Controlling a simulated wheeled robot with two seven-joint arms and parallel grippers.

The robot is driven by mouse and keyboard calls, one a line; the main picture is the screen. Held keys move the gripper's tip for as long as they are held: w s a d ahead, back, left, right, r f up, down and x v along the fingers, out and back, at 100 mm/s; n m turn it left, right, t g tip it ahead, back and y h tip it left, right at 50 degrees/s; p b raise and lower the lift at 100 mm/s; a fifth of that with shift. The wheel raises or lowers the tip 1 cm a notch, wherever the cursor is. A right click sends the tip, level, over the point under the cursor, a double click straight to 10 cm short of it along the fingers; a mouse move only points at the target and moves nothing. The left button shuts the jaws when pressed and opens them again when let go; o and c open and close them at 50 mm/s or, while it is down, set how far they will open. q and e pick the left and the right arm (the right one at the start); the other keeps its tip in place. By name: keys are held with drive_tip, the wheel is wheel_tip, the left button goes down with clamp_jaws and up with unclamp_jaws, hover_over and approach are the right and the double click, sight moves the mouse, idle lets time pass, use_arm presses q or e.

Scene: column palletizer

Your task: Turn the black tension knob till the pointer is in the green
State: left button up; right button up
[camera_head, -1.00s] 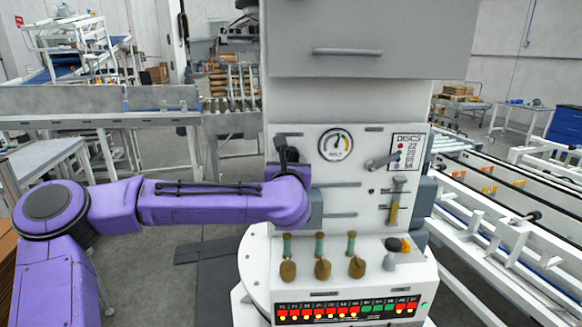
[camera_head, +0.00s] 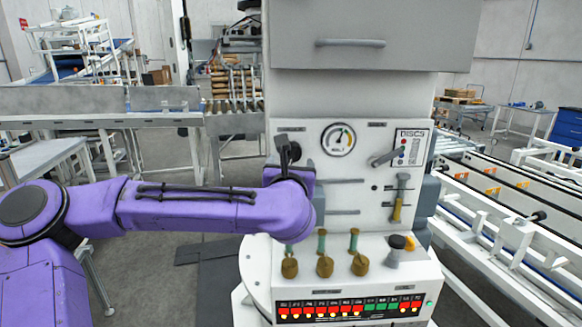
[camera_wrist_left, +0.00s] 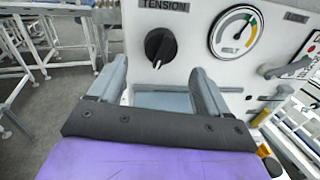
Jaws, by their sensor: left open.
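The black tension knob (camera_wrist_left: 160,47) shows in the left wrist view under the word TENSION, its white mark tilted off vertical. My left gripper (camera_wrist_left: 158,70) is open and empty. Its two grey fingers point at the panel, one on each side below the knob, apart from it. The round gauge (camera_wrist_left: 236,31) is right of the knob, with a coloured arc at its right side; it also shows in the head view (camera_head: 338,139). The pointer's exact place on the arc is too small to tell. In the head view my purple wrist hides most of the gripper. My right gripper is not in view.
The white machine panel (camera_head: 345,172) also carries a grey lever (camera_head: 386,157) beside a DISCS chart (camera_head: 411,147) and a yellow-tipped slider (camera_head: 397,207). Below are several brass-coloured paddles (camera_head: 324,266) and a lit indicator strip (camera_head: 350,308). A conveyor (camera_head: 500,215) runs at right.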

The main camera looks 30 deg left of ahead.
use_arm(q)
drive_tip(key=b+v, duration=0.1)
drive_tip(key=v, duration=0.4)
drive_tip(key=shift+s, duration=0.15)
